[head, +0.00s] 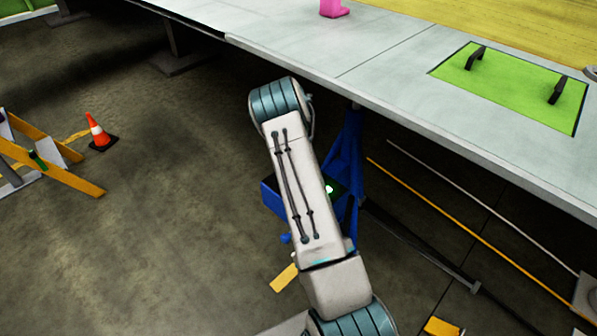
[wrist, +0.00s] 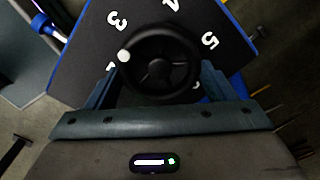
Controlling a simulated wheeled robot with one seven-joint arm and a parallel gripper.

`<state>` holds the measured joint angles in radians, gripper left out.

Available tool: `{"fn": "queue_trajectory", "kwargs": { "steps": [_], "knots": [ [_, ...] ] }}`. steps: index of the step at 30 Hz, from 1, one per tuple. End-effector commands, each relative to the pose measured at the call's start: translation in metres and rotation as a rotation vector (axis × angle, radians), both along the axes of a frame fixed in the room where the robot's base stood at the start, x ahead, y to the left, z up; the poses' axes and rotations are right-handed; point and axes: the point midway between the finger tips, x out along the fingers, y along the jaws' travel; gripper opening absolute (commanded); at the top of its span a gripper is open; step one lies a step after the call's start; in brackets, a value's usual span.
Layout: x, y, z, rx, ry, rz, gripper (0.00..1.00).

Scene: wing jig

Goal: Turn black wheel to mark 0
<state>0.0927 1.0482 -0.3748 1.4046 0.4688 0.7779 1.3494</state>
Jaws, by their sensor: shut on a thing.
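The black wheel (wrist: 158,62) is in the middle of the wrist view, in front of a dark dial plate (wrist: 80,50) with blue edges. White figures 3, 4 and 5 show around it, and a further figure at its left is partly covered. A white dot (wrist: 124,56) sits on the wheel's left rim, close to that covered figure. Mark 0 cannot be made out. My gripper (wrist: 161,75) has one finger at each side of the wheel and is shut on it. In the head view my arm hides the wheel and gripper; part of the blue stand (head: 347,150) shows.
A long grey table (head: 390,95) with a green panel (head: 510,85) and two black handles runs close behind my arm. Yellow and grey bars (head: 440,215) lie below it at the right. A traffic cone (head: 99,132) stands at the left. The floor left of my arm is open.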

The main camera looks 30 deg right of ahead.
Motion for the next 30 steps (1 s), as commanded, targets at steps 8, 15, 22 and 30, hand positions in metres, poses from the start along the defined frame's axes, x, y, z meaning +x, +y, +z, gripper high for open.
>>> {"fn": "queue_trajectory", "kwargs": {
  "steps": [8,15,22,30],
  "knots": [
    [0.0026,-0.0015,-0.0016,0.0,-0.004,0.257,0.54],
    [0.0042,-0.0012,-0.0011,0.0,-0.004,0.486,0.54],
    [0.0055,-0.0014,-0.0008,-0.002,-0.003,0.704,0.54],
    [0.0071,-0.0005,-0.0003,-0.002,-0.003,0.961,0.54]
  ]
}}
